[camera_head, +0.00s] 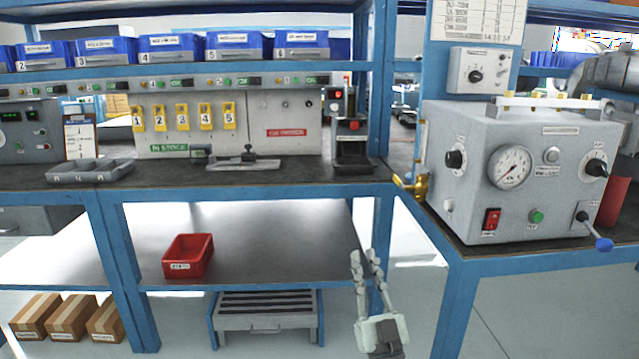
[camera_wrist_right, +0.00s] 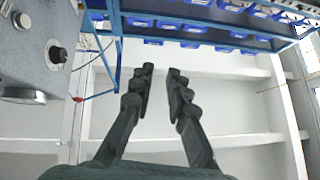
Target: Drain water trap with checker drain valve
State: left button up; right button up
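The grey checker box (camera_head: 530,170) stands on the right bench, with a round gauge (camera_head: 511,166), black knobs, a red switch (camera_head: 491,219) and a green button. A brass valve-like fitting (camera_head: 411,184) sits at its lower left side, by the bench corner. I cannot tell from labels which is the drain valve. My right gripper (camera_head: 366,256) is open and empty, below and left of the brass fitting, touching nothing. Its fingers (camera_wrist_right: 161,72) stand apart in the wrist view. No water trap is identifiable.
A blue-framed bench (camera_head: 110,240) with a lower shelf is at left. A red bin (camera_head: 188,256) sits on that shelf. A grey step stool (camera_head: 266,314) and cardboard boxes (camera_head: 70,318) are underneath. Blue bins (camera_head: 234,46) line the upper shelf. Open floor shows right of my gripper.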

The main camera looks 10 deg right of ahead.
aim_at(397, 178)
jog(key=i+l+u, duration=0.15)
jog(key=u, duration=0.35)
jog(key=i+l+z, duration=0.2)
jog(key=i+z, duration=0.2)
jog(key=i+l+z, duration=0.15)
jog(key=i+z, duration=0.25)
jog(key=k, duration=0.1)
